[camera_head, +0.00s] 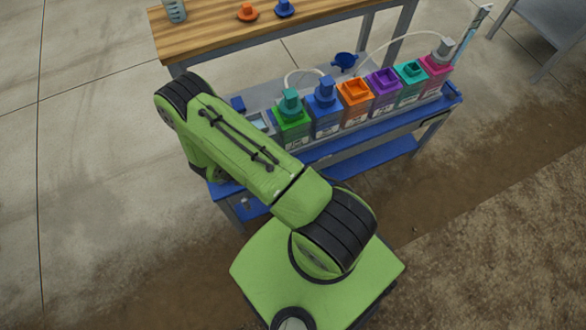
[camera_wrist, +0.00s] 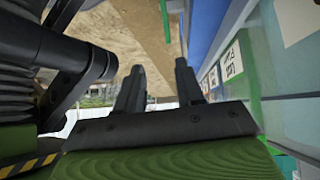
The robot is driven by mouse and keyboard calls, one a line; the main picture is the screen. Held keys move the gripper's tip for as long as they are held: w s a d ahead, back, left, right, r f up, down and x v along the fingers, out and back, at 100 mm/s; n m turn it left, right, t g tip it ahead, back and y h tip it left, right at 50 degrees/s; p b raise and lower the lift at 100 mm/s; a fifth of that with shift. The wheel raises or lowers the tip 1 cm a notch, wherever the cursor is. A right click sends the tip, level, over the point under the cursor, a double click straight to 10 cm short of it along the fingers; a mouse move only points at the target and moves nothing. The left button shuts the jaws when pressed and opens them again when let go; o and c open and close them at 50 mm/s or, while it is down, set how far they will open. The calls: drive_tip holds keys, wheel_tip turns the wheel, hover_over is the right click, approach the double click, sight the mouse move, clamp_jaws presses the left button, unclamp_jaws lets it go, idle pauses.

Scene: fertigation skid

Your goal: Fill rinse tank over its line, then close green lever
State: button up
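My gripper (camera_wrist: 159,76) shows in the wrist view with its two dark fingers apart and nothing visible between them. In the head view it is hidden behind my green arm, near the left end of the blue skid (camera_head: 330,150). No water level or fill line is readable.
Blue (camera_head: 327,115), orange (camera_head: 355,98), purple (camera_head: 384,88), teal (camera_head: 411,77) and pink (camera_head: 436,68) containers stand in a row. A blue funnel-like piece (camera_head: 345,60) and pale hoses are behind them. A wooden bench (camera_head: 215,35) stands behind. Floor at left is clear.

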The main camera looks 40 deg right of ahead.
drive_tip(key=s+d+f+m+g+y, duration=0.1)
drive_tip(key=s+d+f+g+y, duration=0.1)
drive_tip(key=d+y, duration=0.2)
drive_tip(key=n+t+y+b, duration=0.1)
drive_tip(key=t+y+b, duration=0.1)
drive_tip(key=t+y, duration=0.55)
approach(319, 171)
drive_tip(key=shift+g+y, duration=0.35)
drive_tip(key=shift+g, duration=0.2)
drive_tip(key=b+x, duration=0.1)
drive_tip(key=x, duration=0.3)
drive_tip(key=b+x, duration=0.2)
drive_tip(key=x, duration=0.2)
drive_tip(key=w+b+x, duration=0.1)
drive_tip(key=b+x, duration=0.1)
drive_tip(key=x, duration=0.2)
drive_tip(key=shift+d+f, duration=0.15)
drive_tip(key=shift+d, duration=0.05)
drive_tip(key=shift+c, duration=0.3)
clamp_jaws()
